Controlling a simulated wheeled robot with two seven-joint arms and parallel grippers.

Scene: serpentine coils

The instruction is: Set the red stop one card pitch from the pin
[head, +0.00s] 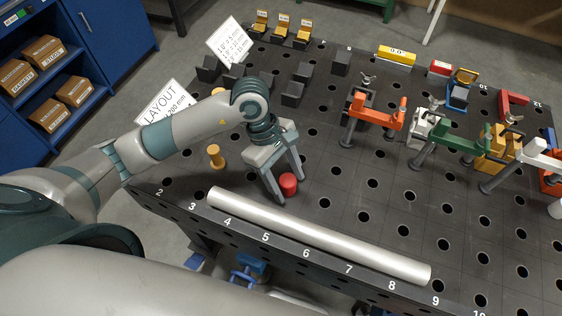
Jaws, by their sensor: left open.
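The red stop (288,182) is a short red cylinder standing on the dark perforated table (340,215), behind the silver tube. My left gripper (290,189) is open and pointed down, with one finger on each side of the red stop; I cannot tell whether they touch it. The yellow-orange pin (215,156) stands upright to the left of the red stop. A white card (165,104) reading "LAYOUT" and "200 mm" stands at the table's left edge, partly behind my left arm. My right gripper is out of view.
A long silver tube (320,235) lies along the numbered front edge. Orange (376,112) and green (455,138) clamps stand at the right. Dark blocks (292,94) and a second white card (229,42) are at the back. The table between tube and clamps is clear.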

